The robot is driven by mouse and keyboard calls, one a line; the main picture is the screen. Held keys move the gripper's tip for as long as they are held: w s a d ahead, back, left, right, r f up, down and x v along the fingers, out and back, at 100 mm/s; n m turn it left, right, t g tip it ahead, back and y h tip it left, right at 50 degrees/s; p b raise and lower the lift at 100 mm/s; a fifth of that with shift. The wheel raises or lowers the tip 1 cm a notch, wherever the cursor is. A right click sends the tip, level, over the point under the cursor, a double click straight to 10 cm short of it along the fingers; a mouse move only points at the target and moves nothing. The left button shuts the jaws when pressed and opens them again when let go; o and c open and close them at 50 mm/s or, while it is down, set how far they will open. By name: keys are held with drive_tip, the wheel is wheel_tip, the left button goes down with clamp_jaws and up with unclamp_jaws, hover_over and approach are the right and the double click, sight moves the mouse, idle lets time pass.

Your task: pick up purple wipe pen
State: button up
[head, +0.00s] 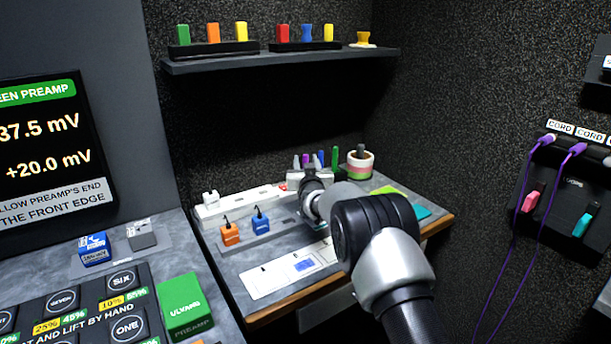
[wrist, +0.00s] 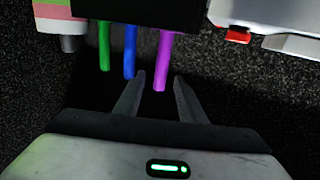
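My gripper (wrist: 160,76) is open, with a gap on both sides of the pen. A blue pen (wrist: 130,52) is just left of my left fingertip, and a green pen (wrist: 104,46) is farther left. In the head view my arm hides the fingers.
A striped cup (head: 360,165) stands right of the pens. Green and teal sheets (head: 420,211) lie beside my arm. Orange (head: 229,234) and blue (head: 261,221) blocks stand at the left. A shelf (head: 280,59) hangs above. In the wrist view, a red-tipped item (wrist: 237,36) is at the right.

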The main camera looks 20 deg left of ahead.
drive_tip(key=shift+x, duration=1)
clamp_jaws()
drive_tip(key=shift+r, duration=0.1)
wheel_tip(320, 180, up, 10)
drive_tip(key=shift+p, duration=1.15)
